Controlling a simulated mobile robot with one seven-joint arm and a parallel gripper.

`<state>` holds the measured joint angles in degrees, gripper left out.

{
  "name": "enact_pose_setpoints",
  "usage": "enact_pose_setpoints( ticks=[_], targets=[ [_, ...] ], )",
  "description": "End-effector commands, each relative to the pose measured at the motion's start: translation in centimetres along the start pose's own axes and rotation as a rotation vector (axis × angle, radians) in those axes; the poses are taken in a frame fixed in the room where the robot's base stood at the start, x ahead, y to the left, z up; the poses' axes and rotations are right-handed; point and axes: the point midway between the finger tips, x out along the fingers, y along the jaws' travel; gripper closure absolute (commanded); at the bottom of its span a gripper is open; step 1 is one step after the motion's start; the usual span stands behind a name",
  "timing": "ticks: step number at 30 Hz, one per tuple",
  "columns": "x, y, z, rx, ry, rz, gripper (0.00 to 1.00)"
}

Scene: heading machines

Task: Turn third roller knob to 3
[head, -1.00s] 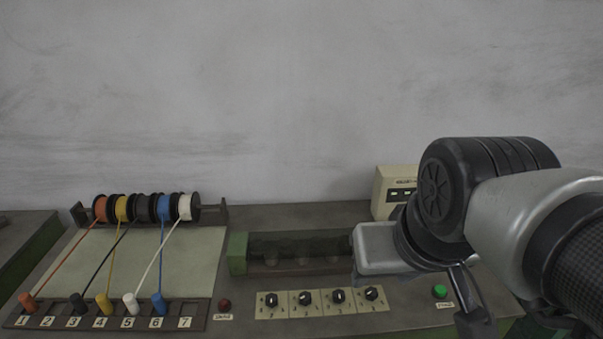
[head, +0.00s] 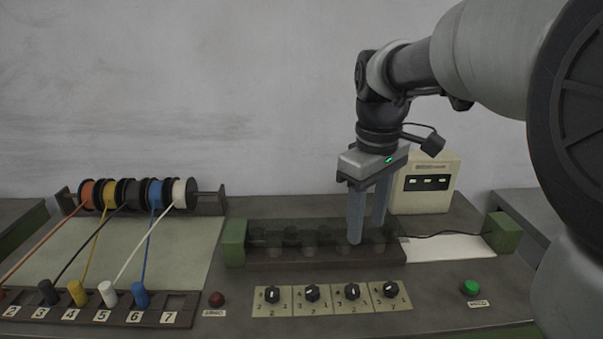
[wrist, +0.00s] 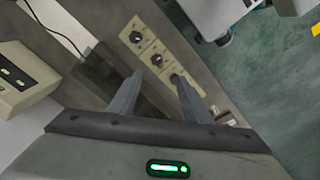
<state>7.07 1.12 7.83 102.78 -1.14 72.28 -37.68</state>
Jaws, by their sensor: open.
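The roller knobs are a row of dark knobs on beige plates along the front of the machine. The third knob from the left (head: 352,291) has small digits around it; its exact pointer setting is too small to read. My gripper (head: 366,232) points down with fingers apart and empty. It is above and behind the third and fourth knobs, over the dark roller trough, touching no knob. In the wrist view the open fingers (wrist: 158,77) point toward the knob row; one knob (wrist: 157,60) shows between them, and another lies partly by the right finger.
A beige box with a display (head: 424,184) stands behind right of my gripper. A green button (head: 471,287) is right of the knobs, a red one (head: 217,299) left. Wire spools (head: 138,194) and numbered pegs (head: 109,294) are at left. Space above the knobs is clear.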

Motion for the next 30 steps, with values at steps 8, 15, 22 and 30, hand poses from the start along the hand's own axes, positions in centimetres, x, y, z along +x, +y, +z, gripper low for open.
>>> enact_pose_setpoints(
  ticks=[8, 15, 22, 30],
  targets=[
    [3.2, 1.6, -1.9, -0.113, -0.041, -0.058, 0.56],
    [7.0, 1.4, -1.7, -0.112, -0.043, -0.059, 0.56],
    [12.2, 1.1, -1.4, -0.11, -0.043, -0.06, 0.56],
    [17.5, 0.8, -1.2, -0.109, -0.042, -0.06, 0.56]
  ],
)
